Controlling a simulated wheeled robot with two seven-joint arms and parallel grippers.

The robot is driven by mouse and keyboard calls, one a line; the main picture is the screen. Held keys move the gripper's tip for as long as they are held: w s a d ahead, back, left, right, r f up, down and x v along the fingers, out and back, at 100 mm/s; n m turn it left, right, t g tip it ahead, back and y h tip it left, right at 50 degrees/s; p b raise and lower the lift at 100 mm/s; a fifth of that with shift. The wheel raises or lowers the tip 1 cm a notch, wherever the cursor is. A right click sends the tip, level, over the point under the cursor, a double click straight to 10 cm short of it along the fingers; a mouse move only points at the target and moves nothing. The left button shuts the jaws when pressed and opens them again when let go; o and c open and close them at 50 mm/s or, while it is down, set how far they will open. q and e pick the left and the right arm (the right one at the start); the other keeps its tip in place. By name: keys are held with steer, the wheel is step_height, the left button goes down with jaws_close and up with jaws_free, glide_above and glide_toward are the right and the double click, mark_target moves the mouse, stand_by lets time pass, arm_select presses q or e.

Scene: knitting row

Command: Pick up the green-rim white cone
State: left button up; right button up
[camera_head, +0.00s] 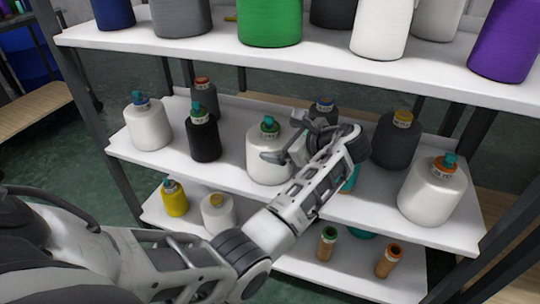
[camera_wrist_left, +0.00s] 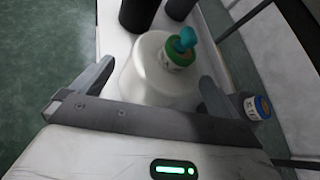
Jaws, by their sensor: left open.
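The green-rim white cone (camera_head: 262,165) stands upright on the middle shelf, with a teal tip on top. My left gripper (camera_head: 284,142) is at its right side in the head view and hides part of it. In the left wrist view the green-rim white cone (camera_wrist_left: 150,78) stands between the two fingers of my left gripper (camera_wrist_left: 155,82). The gripper is open, with a finger on each side of the cone. I cannot tell whether either finger touches it. My right gripper is not in view.
A black cone (camera_head: 204,141) stands left of the green-rim cone. A blue-rim dark cone (camera_head: 324,106) is close behind the gripper, and a dark grey cone (camera_head: 395,142) stands to the right. The upper shelf (camera_head: 320,65) with large cones is above.

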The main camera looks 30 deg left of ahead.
mark_target(269, 132)
arm_select(q)
steer(key=b+x, duration=0.1)
steer(key=x, duration=0.1)
steer(key=b+x, duration=0.1)
steer(key=x, duration=0.1)
steer(key=shift+w+a+r, duration=0.15)
steer(key=shift+w+a, duration=0.15)
steer(key=shift+a, duration=0.4)
steer(key=c, duration=1.6)
steer(key=shift+c, duration=0.6)
steer(key=shift+r+p, duration=0.3)
steer(key=shift+r, duration=0.2)
step_height(269, 132, up, 2)
steer(key=shift+r+p, duration=0.2)
steer(key=shift+p, duration=0.55)
steer(key=s+d+r+p, duration=0.2)
steer(key=s+r+p, duration=0.1)
steer(key=s, duration=0.3)
steer(key=s+d+r+p, duration=0.3)
steer(key=s+r, duration=0.3)
steer(key=s, duration=0.1)
steer(key=shift+d+r, duration=0.3)
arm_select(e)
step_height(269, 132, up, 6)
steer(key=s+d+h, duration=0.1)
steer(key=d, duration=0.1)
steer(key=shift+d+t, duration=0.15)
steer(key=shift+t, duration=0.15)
arm_select(q)
steer(key=shift+w, duration=0.1)
